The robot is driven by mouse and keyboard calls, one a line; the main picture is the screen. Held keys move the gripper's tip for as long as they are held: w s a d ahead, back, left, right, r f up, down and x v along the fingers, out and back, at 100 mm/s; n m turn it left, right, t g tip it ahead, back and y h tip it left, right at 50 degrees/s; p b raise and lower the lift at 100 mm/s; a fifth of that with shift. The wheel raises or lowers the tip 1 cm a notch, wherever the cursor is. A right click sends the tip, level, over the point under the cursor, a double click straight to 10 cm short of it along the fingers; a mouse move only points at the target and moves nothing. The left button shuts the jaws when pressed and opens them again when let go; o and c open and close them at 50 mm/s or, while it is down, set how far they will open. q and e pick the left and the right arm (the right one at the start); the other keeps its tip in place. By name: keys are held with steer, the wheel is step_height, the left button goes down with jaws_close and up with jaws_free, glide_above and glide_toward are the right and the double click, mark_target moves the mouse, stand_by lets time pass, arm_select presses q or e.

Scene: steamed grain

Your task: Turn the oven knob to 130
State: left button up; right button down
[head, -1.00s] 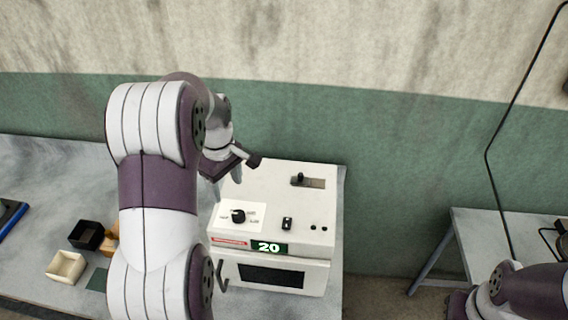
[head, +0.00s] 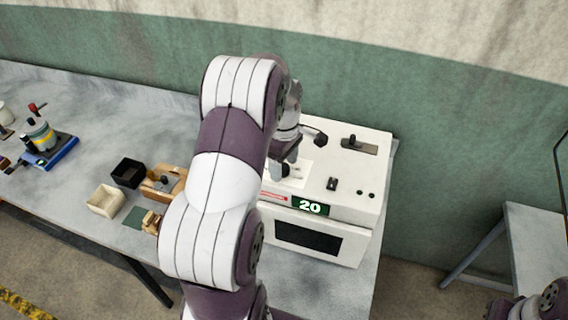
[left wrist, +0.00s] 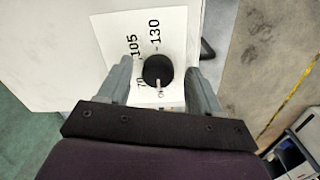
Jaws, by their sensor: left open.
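The white oven (head: 345,190) stands on the bench and its display (head: 310,207) reads 20. The black oven knob (left wrist: 158,71) sits on a white dial plate in the left wrist view, with marks 70, 105 and 130 showing. The knob's light pointer is at its lower side in that view, away from the 130 mark. My left gripper (left wrist: 160,88) is open, its two fingers on either side of the knob with gaps. In the head view the left gripper (head: 288,160) is over the knob and partly hides it. The right gripper does not show clearly.
A black box (head: 128,172), a cream box (head: 106,200) and a wooden tray (head: 160,184) stand left of my arm. A second table (head: 535,240) is at the right.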

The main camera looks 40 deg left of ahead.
arm_select(q)
steer(key=shift+s, duration=0.1)
steer(key=shift+f, duration=0.15)
steer(key=shift+w+a, duration=0.1)
steer(key=shift+w, duration=0.15)
steer(key=c, duration=1.1)
steer(key=shift+o, duration=0.2)
